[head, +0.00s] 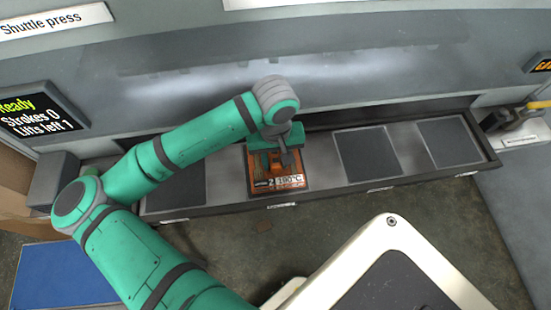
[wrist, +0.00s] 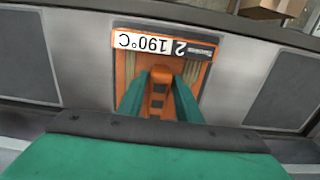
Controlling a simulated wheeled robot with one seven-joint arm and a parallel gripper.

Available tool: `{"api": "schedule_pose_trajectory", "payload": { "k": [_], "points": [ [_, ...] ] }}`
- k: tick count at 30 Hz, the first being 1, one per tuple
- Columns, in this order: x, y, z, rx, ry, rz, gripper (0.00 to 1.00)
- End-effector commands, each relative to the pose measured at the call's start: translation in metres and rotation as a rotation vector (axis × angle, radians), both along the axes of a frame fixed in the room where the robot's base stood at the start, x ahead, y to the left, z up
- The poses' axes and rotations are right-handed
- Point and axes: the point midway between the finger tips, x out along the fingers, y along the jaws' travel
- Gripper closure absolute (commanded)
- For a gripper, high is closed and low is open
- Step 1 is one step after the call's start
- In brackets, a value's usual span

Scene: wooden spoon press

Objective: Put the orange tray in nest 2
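The orange tray (head: 293,166) lies flat in the second recess from the left of the long press bed. Its white label reads "2 190°C" and also shows in the wrist view (wrist: 150,44), upside down. Wooden spoon-like strips lie in the tray on both sides of its raised orange handle (wrist: 160,85). My gripper (head: 285,157) is down over the tray. In the wrist view its two green fingers (wrist: 160,78) stand on either side of the handle. Whether they press on the handle or leave a thin gap, I cannot tell. The fingers hide part of the tray.
Dark square plates fill the other nests: one at left (head: 176,188), one right of the tray (head: 367,154), and one far right (head: 450,143). A screen (head: 38,113) at left reads "Ready, Strokes 0, Lifts left 1". The press housing overhangs behind.

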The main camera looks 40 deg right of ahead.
Motion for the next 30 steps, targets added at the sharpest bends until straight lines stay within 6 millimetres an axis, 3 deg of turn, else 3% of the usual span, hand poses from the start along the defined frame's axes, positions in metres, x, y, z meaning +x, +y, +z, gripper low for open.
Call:
{"api": "schedule_pose_trajectory", "payload": {
  "k": [14, 30],
  "points": [
    [0.000, 0.000, 0.009, -0.001, -0.001, -0.001, 0.58],
    [0.000, -0.001, 0.105, -0.001, -0.002, -0.001, 0.58]
  ]
}}
